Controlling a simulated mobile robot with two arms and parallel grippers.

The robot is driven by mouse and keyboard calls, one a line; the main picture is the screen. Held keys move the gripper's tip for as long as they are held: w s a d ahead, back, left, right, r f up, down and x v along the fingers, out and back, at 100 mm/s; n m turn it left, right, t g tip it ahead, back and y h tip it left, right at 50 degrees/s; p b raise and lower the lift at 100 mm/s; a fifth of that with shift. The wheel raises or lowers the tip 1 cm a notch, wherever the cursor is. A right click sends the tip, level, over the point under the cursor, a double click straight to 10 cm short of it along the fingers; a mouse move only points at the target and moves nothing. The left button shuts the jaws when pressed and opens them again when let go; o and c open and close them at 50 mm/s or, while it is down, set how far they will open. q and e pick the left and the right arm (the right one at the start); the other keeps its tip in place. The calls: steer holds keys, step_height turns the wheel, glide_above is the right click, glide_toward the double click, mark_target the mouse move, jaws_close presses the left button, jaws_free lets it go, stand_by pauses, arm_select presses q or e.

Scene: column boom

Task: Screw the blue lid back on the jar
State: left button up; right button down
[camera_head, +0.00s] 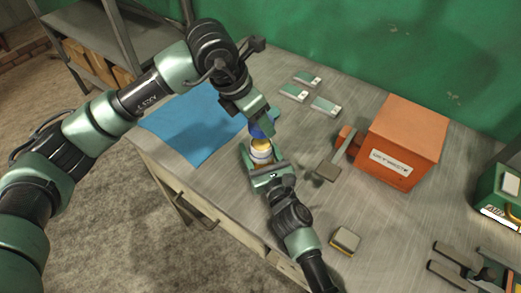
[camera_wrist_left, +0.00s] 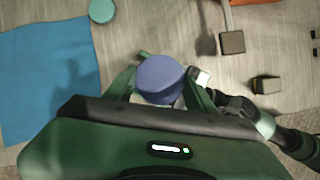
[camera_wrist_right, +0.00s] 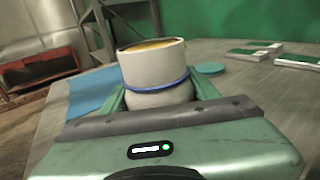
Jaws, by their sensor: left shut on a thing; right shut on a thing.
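The jar (camera_head: 260,155) is white with a yellow-orange inside and stands upright, its top uncovered. In the right wrist view the jar (camera_wrist_right: 155,75) has a blue band around it and sits between the fingers of my right gripper (camera_wrist_right: 160,98), which is shut on it. The blue lid (camera_wrist_left: 160,78) is held between the fingers of my left gripper (camera_wrist_left: 165,85). In the head view the lid (camera_head: 263,128) is close to the jar's mouth, apart from it. The lid is out of the right wrist view, and it hides most of the jar in the left wrist view.
A blue cloth (camera_head: 193,125) lies left of the jar on the grey table (camera_head: 395,225). An orange box (camera_head: 402,142) stands to the right. A teal disc (camera_wrist_left: 102,10) lies by the cloth. A small block (camera_head: 345,240) and several flat pieces (camera_head: 308,79) lie around.

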mark_target(261, 143)
arm_select(q)
steer(key=shift+f, duration=2.15)
steer(key=shift+f, duration=0.15)
steer(key=shift+f, duration=0.75)
steer(key=shift+f, duration=0.6)
